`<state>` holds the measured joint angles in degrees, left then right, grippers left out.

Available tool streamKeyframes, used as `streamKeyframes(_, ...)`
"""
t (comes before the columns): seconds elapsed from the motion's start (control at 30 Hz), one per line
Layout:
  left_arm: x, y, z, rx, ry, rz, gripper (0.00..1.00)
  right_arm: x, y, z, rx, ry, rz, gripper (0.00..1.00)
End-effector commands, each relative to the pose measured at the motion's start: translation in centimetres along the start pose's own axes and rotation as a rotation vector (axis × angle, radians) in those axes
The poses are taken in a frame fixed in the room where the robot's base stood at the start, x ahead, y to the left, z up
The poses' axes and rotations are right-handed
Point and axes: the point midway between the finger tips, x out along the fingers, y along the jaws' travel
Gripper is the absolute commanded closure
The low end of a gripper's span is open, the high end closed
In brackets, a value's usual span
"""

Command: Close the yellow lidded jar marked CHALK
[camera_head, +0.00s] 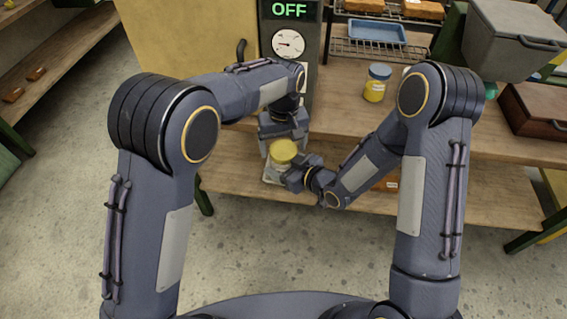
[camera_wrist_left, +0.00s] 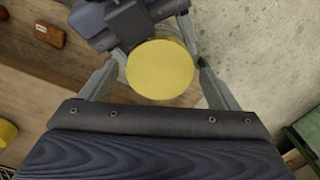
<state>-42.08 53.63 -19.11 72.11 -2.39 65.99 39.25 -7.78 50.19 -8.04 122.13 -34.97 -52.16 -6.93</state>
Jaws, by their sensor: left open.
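The jar with the yellow lid (camera_head: 283,150) is in the middle of the head view, in front of the table. In the left wrist view its round yellow lid (camera_wrist_left: 160,70) fills the centre; its body is mostly hidden and no CHALK marking shows. My left gripper (camera_head: 283,138) is open above it, its fingers on either side of the lid with small gaps. My right gripper (camera_head: 290,172) comes in from the right, with its fingers against both sides of the jar. I cannot tell how tightly the lid sits.
A blue-lidded jar with yellow contents (camera_head: 377,84) stands on the wooden tabletop (camera_head: 345,115). Behind are a rack with a blue tray (camera_head: 376,32) and a panel reading OFF (camera_head: 290,12). A grey bin (camera_head: 510,40) and brown box (camera_head: 540,108) are at right. A lower shelf (camera_head: 235,170) lies below.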

Motion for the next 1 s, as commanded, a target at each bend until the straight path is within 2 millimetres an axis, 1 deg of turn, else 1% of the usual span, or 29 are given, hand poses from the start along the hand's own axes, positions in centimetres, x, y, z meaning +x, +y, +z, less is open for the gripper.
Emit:
streamKeyframes(0.1,0.54,-0.02,0.01,0.000,-0.001,-0.001,0.17,0.00,0.00,-0.09,-0.001,0.002,0.000,0.96)
streamKeyframes(0.37,0.60,-0.02,-0.01,0.000,0.000,0.000,0.17,0.01,0.01,-0.09,-0.001,0.002,0.000,0.96)
streamKeyframes(0.47,0.59,-0.02,-0.01,0.000,0.000,0.000,0.29,0.01,0.01,-0.09,-0.001,0.002,0.000,0.96)
streamKeyframes(0.7,0.57,-0.03,-0.01,0.000,0.000,0.000,0.60,0.01,0.01,-0.08,0.000,0.002,0.000,0.96)
streamKeyframes(0.73,0.57,-0.03,0.00,0.000,0.000,0.000,0.62,0.00,0.01,-0.08,0.000,0.002,0.000,0.96)
streamKeyframes(0.83,0.58,-0.04,-0.01,0.041,-0.001,0.000,0.63,0.00,0.02,-0.08,0.000,0.002,0.000,0.96)
streamKeyframes(1.0,0.57,-0.07,-0.03,0.255,-0.001,0.000,0.63,0.00,0.03,-0.08,0.000,0.002,0.001,0.96)
